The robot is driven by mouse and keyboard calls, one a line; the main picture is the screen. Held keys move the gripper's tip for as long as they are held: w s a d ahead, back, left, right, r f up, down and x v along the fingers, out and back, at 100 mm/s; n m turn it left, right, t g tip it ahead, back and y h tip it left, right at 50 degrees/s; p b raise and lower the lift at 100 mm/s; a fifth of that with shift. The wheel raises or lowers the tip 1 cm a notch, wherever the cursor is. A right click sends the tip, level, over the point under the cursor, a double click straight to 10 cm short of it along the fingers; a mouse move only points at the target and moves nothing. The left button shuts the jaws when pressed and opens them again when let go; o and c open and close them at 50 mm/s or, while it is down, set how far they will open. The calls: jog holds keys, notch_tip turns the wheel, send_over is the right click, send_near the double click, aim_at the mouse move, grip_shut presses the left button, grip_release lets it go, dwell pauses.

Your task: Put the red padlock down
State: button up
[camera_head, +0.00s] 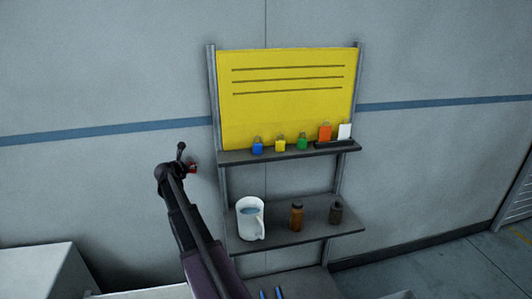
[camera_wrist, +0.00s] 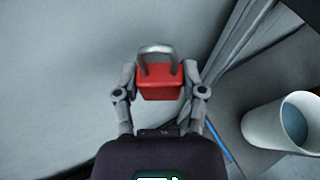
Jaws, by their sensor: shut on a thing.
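The red padlock (camera_wrist: 160,82) is between the two fingers of my gripper (camera_wrist: 159,88) in the wrist view, with its grey shackle pointing up in the picture. My gripper is shut on it. In the head view my gripper (camera_head: 189,166) is left of the shelf rack, in front of the grey wall, and a small red part of the padlock (camera_head: 193,167) shows at its tip. It is held in the air, apart from the shelves.
The upper shelf (camera_head: 235,157) holds blue (camera_head: 257,147), yellow (camera_head: 280,144) and green (camera_head: 303,142) padlocks, plus orange (camera_head: 325,132) and white (camera_head: 345,131) tags. The lower shelf (camera_head: 275,236) holds a white jug (camera_head: 250,222), a brown bottle (camera_head: 297,217) and a dark container (camera_head: 336,213).

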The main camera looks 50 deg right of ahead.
jog(key=shift+a+r, duration=0.1)
jog(key=s+a+r+m+g+p, duration=0.1)
jog(key=s+a+r+g+p, duration=0.1)
jog(key=s+r+p, duration=0.5)
jog(key=s+a+r+m+g+h+p, duration=0.1)
jog(key=s+a+r+m+p, duration=0.1)
jog(key=s+r+p, duration=0.5)
jog(key=shift+s+a+g, duration=0.2)
jog(key=shift+a+g, duration=0.2)
jog(key=shift+a, duration=0.35)
jog(key=shift+d+f, duration=0.1)
jog(key=b, duration=0.1)
send_over(234, 156)
jog(key=a, duration=0.1)
jog(key=shift+w+a+f, duration=0.1)
jog(key=shift+f, duration=0.6)
jog(key=shift+d, duration=0.55)
jog(key=shift+d+f+b, duration=0.15)
jog(key=shift+f+b, duration=0.2)
jog(key=shift+b, duration=0.25)
notch_tip(234, 156, down, 3)
jog(key=b, duration=0.3)
